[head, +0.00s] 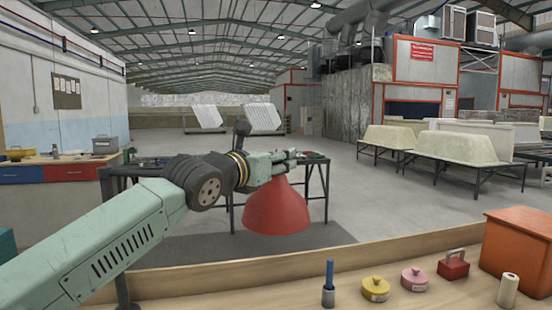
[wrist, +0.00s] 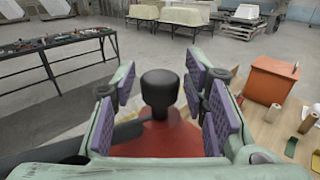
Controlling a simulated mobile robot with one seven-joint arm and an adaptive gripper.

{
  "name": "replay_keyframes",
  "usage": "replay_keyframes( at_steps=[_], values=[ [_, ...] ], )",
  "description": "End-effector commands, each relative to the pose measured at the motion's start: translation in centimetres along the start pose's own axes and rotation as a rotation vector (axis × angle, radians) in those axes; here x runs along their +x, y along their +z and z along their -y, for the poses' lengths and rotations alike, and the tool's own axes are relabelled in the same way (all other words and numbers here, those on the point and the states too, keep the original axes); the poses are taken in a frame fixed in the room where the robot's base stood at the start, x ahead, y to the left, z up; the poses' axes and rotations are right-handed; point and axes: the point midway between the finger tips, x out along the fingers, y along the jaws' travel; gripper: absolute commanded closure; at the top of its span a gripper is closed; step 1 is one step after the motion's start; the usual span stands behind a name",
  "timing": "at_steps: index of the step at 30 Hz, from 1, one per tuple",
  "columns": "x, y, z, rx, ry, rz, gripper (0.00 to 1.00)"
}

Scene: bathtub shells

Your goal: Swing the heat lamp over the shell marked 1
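The heat lamp, a red cone-shaped shade (head: 276,208), hangs just below my gripper (head: 292,160) in the head view. In the wrist view, its black knob (wrist: 159,92) stands up above the red shade (wrist: 155,138). My gripper is open, with purple finger pads on both sides of the knob and visible gaps to it. Pale bathtub shells (head: 455,148) stand on dark stands at the right; they also show in the wrist view (wrist: 185,14). Two tilted white shells (head: 206,117) (head: 263,118) are farther back. I can read no number on any shell.
A wooden counter (head: 230,283) runs along the front, holding an orange box (head: 518,252), a red toolbox (head: 453,266), yellow and pink round containers (head: 375,289) (head: 414,279), a blue-handled tool (head: 329,280) and a roll (head: 508,290). A dark table (head: 318,192) stands behind the lamp. Floor before the shells is open.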

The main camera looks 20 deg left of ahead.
Motion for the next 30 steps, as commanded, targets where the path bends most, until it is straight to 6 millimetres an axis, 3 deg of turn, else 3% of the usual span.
replay_keyframes(
  at_steps=[17, 30],
  values=[
    [-0.02, 0.00, 0.01, 0.000, 0.000, 0.000, 1.00],
    [-0.04, 0.00, 0.01, 0.000, 0.000, 0.000, 1.00]
  ],
)
